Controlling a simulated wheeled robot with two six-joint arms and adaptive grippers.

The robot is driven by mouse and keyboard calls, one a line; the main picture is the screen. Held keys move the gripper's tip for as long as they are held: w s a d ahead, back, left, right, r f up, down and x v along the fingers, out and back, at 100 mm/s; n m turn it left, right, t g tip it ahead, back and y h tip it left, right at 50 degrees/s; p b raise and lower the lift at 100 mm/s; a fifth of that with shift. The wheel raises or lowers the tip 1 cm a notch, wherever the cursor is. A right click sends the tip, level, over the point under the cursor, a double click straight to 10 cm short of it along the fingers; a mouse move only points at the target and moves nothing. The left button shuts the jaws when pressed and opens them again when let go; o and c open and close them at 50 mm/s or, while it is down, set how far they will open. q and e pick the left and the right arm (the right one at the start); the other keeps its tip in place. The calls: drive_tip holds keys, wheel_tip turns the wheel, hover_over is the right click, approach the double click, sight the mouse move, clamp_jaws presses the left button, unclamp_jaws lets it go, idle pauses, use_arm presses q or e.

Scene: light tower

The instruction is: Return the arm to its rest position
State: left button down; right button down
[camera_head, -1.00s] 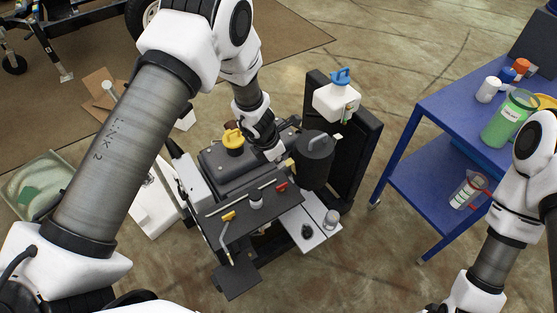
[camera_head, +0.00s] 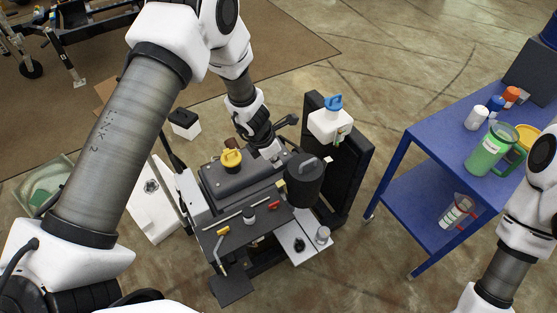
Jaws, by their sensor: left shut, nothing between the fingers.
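My left arm comes in from the left, rises to the top and bends down over the light tower's engine unit (camera_head: 222,184). My left gripper (camera_head: 271,154) is shut and empty, just above or behind the unit's dark top, right of the yellow cap (camera_head: 231,157). I cannot tell from this angle whether it touches the unit. A dark canister (camera_head: 304,182) stands close to its right. My right arm shows at the lower right edge, and its gripper is out of view.
A white jug (camera_head: 329,124) with a blue cap stands by a black panel (camera_head: 351,178). A blue cart (camera_head: 426,137) at the right carries a green pitcher (camera_head: 487,150) and several bottles. A green bin (camera_head: 52,176) lies at the left. Floor between tower and cart is clear.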

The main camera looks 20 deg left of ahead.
idle(0.3)
use_arm(q)
drive_tip(key=s+a+f+m+g, duration=0.1)
drive_tip(key=s+f+g, duration=0.15)
drive_tip(key=s, duration=0.35)
drive_tip(key=s+a+f+m+g+y, duration=0.1)
drive_tip(key=s+f+m, duration=0.1)
drive_tip(key=s+f, duration=0.35)
drive_tip(key=s+a+f+m+g, duration=0.1)
drive_tip(key=s+f, duration=0.1)
drive_tip(key=s, duration=0.6)
drive_tip(key=s+r+m+t, duration=0.1)
drive_tip(key=s+m, duration=1)
drive_tip(key=m, duration=1.3)
drive_tip(key=shift+s+r+t+y, duration=0.2)
drive_tip(key=shift+s+t+y, duration=0.15)
drive_tip(key=shift+t+y, duration=0.1)
drive_tip(key=shift+a, duration=0.1)
